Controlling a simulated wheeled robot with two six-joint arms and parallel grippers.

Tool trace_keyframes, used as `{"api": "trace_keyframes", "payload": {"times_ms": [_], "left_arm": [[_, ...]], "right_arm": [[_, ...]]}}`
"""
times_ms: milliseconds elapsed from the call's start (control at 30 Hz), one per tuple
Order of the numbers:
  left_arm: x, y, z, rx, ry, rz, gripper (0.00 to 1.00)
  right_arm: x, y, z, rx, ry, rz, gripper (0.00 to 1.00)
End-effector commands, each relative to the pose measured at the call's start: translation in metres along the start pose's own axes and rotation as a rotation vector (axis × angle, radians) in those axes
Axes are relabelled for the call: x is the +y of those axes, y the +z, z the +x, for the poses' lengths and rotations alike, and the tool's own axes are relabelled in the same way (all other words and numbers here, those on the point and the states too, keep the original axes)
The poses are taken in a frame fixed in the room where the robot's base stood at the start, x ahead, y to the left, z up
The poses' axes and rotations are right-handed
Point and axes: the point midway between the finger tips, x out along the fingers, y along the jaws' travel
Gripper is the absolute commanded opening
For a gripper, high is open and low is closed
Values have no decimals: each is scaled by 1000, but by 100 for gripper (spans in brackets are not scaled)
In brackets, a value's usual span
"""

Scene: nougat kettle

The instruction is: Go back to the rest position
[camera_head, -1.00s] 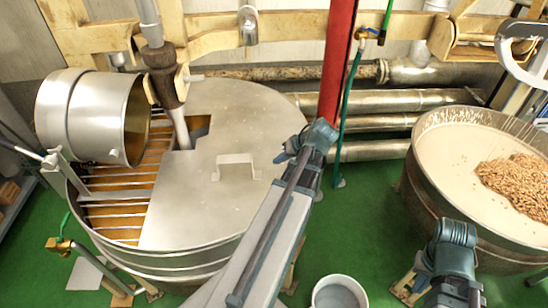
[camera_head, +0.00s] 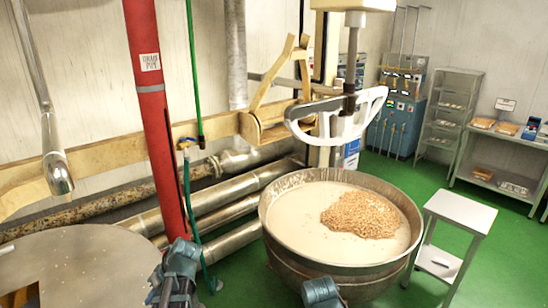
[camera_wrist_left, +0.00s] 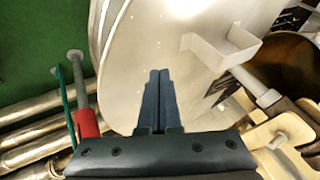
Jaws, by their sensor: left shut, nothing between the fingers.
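My left gripper (camera_wrist_left: 159,75) is shut and empty in the left wrist view. Its two dark fingers lie side by side over the pale metal lid (camera_wrist_left: 130,50) of the round vat. I cannot tell how high it is above the lid. A bracket handle (camera_wrist_left: 228,52) on the lid stands right of the fingertips. In the head view, a blue-grey part of my left arm (camera_head: 180,268) shows at the bottom edge, by the vat lid (camera_head: 85,262). A small part of my right arm (camera_head: 322,292) shows at the bottom middle; its gripper is out of frame.
A red drain pipe (camera_head: 155,120) rises behind my left arm. The kettle (camera_head: 300,268), holding cream mass and nuts (camera_head: 360,215), stands to the right under a white stirrer (camera_head: 340,118). A small white table (camera_head: 460,212) stands beside it.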

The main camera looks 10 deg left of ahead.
Motion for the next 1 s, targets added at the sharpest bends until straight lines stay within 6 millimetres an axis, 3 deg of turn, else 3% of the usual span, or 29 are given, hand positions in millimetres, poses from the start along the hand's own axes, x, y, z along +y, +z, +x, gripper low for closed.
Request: {"api": "trace_keyframes", "payload": {"times_ms": [33,200,300,400,533,633,733,1000], "left_arm": [[23,22,2,-5,33,64,0],[104,110,-14,-39,186,383,0],[143,170,-26,-55,280,592,0],[171,226,-37,-66,363,787,0],[192,285,-50,-75,448,995,0],[199,316,-56,-79,492,1102,0],[202,332,-61,-82,517,1163,0],[203,337,-64,-83,526,1187,0]], "right_arm": [[-1,-1,16,0,0,-1,0],[-5,-3,56,0,1,-4,0],[-7,-5,78,1,2,-6,0],[-9,-6,96,1,2,-8,0],[-10,-7,114,1,2,-10,0],[-11,-7,122,1,3,-11,0],[-11,-8,125,1,3,-12,0],[-11,-8,125,1,3,-12,0]]}}
